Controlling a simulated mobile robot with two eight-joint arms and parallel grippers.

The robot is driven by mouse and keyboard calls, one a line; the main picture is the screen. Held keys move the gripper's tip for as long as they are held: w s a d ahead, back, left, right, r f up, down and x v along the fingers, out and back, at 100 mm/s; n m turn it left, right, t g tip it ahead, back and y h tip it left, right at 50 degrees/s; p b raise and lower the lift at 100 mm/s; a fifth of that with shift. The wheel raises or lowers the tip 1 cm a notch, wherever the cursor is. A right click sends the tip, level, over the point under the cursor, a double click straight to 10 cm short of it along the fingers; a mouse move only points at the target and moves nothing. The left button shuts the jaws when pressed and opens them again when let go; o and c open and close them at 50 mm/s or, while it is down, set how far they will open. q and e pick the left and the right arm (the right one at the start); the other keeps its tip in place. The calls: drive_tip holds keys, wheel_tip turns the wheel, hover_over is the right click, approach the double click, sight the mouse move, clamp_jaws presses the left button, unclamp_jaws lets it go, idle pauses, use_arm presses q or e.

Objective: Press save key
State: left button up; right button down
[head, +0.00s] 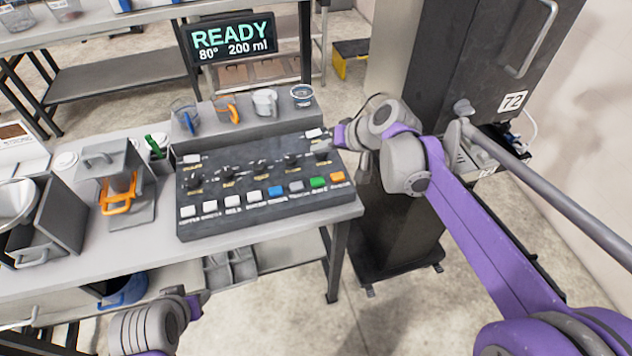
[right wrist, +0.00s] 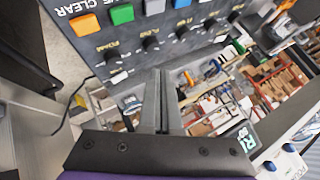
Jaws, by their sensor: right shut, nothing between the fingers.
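The dark control panel (head: 262,208) lies tilted on the table. Its front row has several white keys, a blue, a grey, a green (head: 318,183) and an orange key (head: 338,178). A white key sits at its upper left (head: 192,159) and another at its upper right (head: 314,133). I cannot read which is labelled save. My right gripper (head: 322,148) is shut and empty over the panel's upper right corner, close to that white key; contact cannot be told. In the right wrist view, its fingers (right wrist: 163,75) are together beside the panel's white key (right wrist: 118,76).
A display (head: 232,40) reads READY, 80°, 200 ml. Several cups (head: 265,102) stand on a ledge behind the panel. A grey machine with an orange-handled cup (head: 117,195) stands left. A dark cabinet (head: 470,70) is at the right. My left arm shows at the bottom.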

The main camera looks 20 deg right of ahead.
use_arm(q)
drive_tip(key=shift+f, duration=0.1)
use_arm(e)
drive_tip(key=shift+f, duration=0.15)
drive_tip(key=b, duration=0.4)
hover_over(321, 183)
wheel_tip(321, 183, down, 7)
drive_tip(key=shift+f, duration=0.2)
use_arm(q)
wheel_tip(321, 183, down, 7)
drive_tip(key=s+b, duration=0.1)
drive_tip(key=s, duration=0.1)
drive_tip(key=shift+s+g, duration=0.3)
use_arm(e)
drive_tip(key=shift+f, duration=0.6)
drive_tip(key=shift+f, duration=0.1)
idle(0.4)
use_arm(q)
drive_tip(key=shift+f, duration=0.1)
use_arm(e)
drive_tip(key=shift+f, duration=0.35)
